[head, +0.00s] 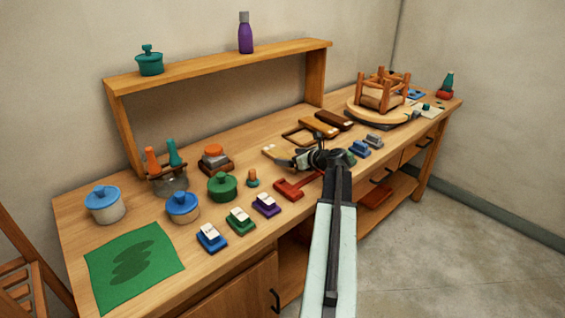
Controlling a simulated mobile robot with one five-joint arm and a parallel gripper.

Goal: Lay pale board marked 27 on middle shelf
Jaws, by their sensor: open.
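A small pale wooden piece (273,152) lies on the bench just left of my gripper; it may be the board, but no number 27 is readable. My gripper (292,161) is open over the middle of the bench, its fingers pointing left near this piece. I cannot tell whether they touch it. The arm hides part of the bench behind it. A raised wooden shelf (220,66) spans the back of the bench. A lower shelf (397,186) shows under the bench at right, with a red-brown item (376,194) on it. Which is the middle shelf is unclear.
A wooden frame (296,137), a tan board (318,127) and a dark board (335,119) lie behind my gripper. Lidded pots and several small coloured blocks stand left. An upturned stool (383,92) rests on a round board at right.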

